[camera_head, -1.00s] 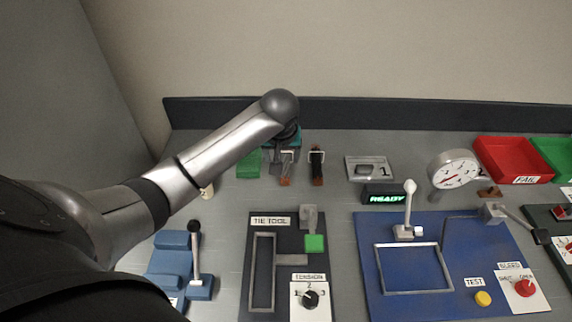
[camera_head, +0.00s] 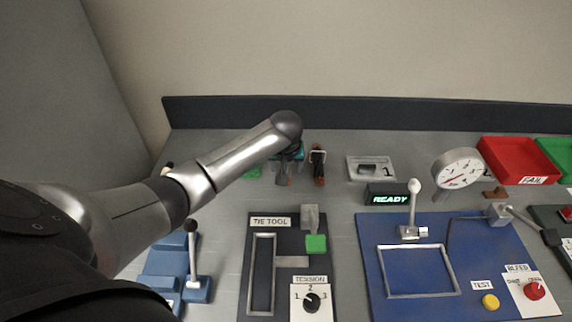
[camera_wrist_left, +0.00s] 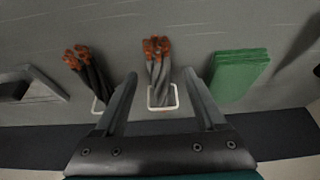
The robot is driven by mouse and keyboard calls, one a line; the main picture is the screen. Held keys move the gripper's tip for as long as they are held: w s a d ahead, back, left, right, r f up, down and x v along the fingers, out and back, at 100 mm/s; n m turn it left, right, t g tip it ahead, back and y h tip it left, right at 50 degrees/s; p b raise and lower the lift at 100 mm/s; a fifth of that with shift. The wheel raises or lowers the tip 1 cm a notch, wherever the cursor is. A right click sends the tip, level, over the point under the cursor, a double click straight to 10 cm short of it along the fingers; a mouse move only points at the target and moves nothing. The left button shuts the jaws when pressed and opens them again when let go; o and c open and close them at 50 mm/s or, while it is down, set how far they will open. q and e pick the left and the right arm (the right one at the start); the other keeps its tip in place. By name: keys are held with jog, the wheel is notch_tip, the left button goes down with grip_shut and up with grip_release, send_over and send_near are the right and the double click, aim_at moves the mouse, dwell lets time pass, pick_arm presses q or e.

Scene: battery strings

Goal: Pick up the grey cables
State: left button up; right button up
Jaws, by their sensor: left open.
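The grey cables (camera_wrist_left: 158,72) are a bundle with orange-red tips, standing in a white wire loop in the left wrist view. My left gripper (camera_wrist_left: 160,76) is open, with one finger on each side of the bundle in that view. I cannot tell how far the fingertips are above or beside it. In the head view my left gripper (camera_head: 286,165) is over the bundle's place and mostly hides it. My right gripper is not in view.
A darker bundle with orange tips (camera_wrist_left: 90,72) stands close beside; it also shows in the head view (camera_head: 317,164). A green block (camera_wrist_left: 240,74) is on the other side. A dark wall strip (camera_head: 400,118) runs behind. Tie tool panel (camera_head: 270,232) and blue test board (camera_head: 465,260) lie nearer.

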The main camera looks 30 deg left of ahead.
pick_arm(q)
grip_shut()
dwell(0.6)
